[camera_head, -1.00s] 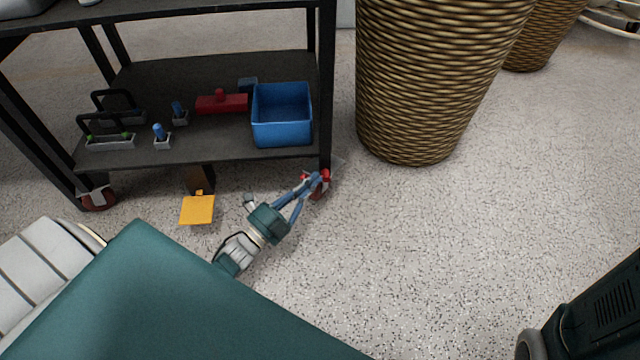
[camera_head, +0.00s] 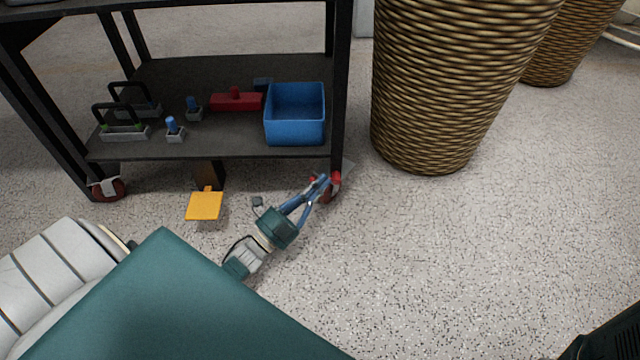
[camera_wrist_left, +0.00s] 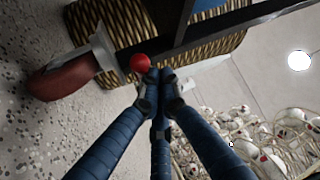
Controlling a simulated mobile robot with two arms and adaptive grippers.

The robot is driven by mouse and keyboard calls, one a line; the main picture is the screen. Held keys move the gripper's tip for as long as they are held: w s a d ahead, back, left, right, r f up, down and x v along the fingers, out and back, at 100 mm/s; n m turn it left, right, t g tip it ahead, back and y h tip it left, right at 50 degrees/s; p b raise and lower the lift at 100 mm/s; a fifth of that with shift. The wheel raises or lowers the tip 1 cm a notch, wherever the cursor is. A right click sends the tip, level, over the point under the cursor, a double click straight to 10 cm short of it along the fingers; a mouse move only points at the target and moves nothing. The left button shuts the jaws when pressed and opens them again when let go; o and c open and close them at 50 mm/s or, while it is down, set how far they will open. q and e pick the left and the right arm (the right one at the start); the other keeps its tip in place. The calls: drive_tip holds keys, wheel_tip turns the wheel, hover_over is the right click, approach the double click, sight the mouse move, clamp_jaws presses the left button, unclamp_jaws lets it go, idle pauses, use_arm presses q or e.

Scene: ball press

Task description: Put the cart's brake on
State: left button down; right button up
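The black cart (camera_head: 220,155) stands at the upper left on casters with red wheels. Its near right caster (camera_head: 328,195) has a red part at the top; the near left caster (camera_head: 108,188) shows too. A yellow pedal-like plate (camera_head: 205,206) sticks out low under the shelf. My left gripper (camera_head: 324,182) is at the near right caster. In the left wrist view, its blue fingers (camera_wrist_left: 158,85) are drawn together at the tips, right by a red ball-shaped knob (camera_wrist_left: 140,62). The red caster wheel (camera_wrist_left: 60,80) is beyond. I cannot tell whether the tips touch the knob. My right gripper is out of view.
The lower shelf carries a blue bin (camera_head: 295,125), a red block (camera_head: 237,101) and small grey holders. A large wicker basket (camera_head: 445,90) stands close to the cart's right, with another (camera_head: 562,45) behind it. The speckled floor (camera_head: 480,260) at right is clear.

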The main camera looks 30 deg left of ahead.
use_arm(q)
drive_tip(key=shift+s+d+f, duration=0.1)
drive_tip(key=shift+s+f, duration=0.1)
drive_tip(key=shift+f, duration=0.5)
drive_tip(key=r+v, duration=0.1)
drive_tip(key=v, duration=1)
drive_tip(key=shift+s, duration=0.3)
